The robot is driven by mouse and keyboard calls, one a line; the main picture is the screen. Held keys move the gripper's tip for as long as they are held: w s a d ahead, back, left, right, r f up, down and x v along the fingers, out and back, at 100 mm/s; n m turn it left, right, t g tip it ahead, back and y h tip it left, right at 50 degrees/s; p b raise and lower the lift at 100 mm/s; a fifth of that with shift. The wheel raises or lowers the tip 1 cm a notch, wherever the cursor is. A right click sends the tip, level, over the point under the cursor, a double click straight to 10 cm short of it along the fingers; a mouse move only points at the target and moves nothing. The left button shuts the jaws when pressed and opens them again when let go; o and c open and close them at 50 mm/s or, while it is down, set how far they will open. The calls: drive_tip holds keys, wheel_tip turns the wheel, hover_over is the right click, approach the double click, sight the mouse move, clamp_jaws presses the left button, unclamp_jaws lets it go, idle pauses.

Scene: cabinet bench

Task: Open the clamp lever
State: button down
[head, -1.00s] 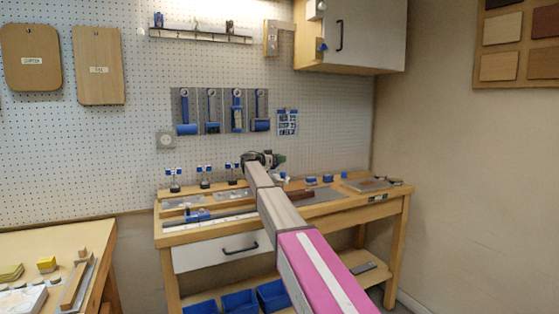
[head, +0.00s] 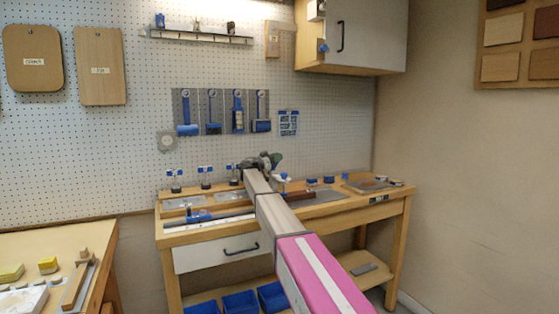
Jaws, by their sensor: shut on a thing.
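My gripper (head: 266,160) is at the far end of my arm, low over the back of the wooden workbench (head: 230,229). It is shut on what appears to be the clamp lever; the fingertips and their grip are small and mostly hidden by my arm. A blue-and-white piece (head: 283,178) shows just right of my arm, below the gripper; I cannot tell if it belongs to the same clamp. Several small blue-topped clamps stand along the back left of the bench, one of them (head: 205,177) left of my gripper.
A blue-ended bar tool (head: 205,215) lies along the bench's front left. A reddish-brown block (head: 300,195) and a grey plate (head: 327,195) lie right of my arm. A wall cabinet (head: 365,35) hangs above right. A second table (head: 50,270) stands at left.

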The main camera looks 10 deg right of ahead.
drive_tip(key=shift+s+a+r+t+h, duration=0.15)
drive_tip(key=shift+s+a+t+h, duration=0.1)
drive_tip(key=shift+a+h, duration=0.4)
drive_tip(key=shift+s+a+r+t+h, duration=0.2)
drive_tip(key=shift+a+h, duration=0.25)
drive_tip(key=shift+h, duration=0.3)
drive_tip(key=shift+w, duration=0.1)
drive_tip(key=c, duration=1)
unclamp_jaws()
